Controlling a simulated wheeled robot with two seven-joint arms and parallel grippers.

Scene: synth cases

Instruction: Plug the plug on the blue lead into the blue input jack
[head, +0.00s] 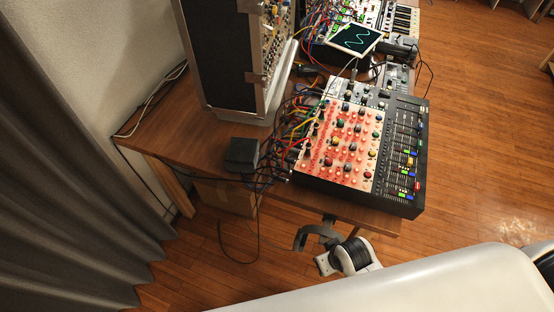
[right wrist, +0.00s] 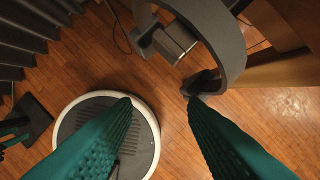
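Leads of several colours, blue among them, bunch at the left edge of the red-lit panel (head: 335,145) in the head view. I cannot tell which is the blue lead, and its plug and the blue input jack cannot be made out. My right gripper (right wrist: 159,102) shows in the right wrist view as two teal fingers, spread wide with nothing between them. It points down at the wooden floor, away from the panel. In the head view my right gripper's fingers do not show, and my left gripper is not in view.
The wooden table (head: 180,130) carries a tall dark case (head: 228,60), a small screen (head: 355,38) and a dark box (head: 243,152). A grey curved band (right wrist: 230,40) is close beyond my right fingers. Dark curtains (head: 70,200) hang at left.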

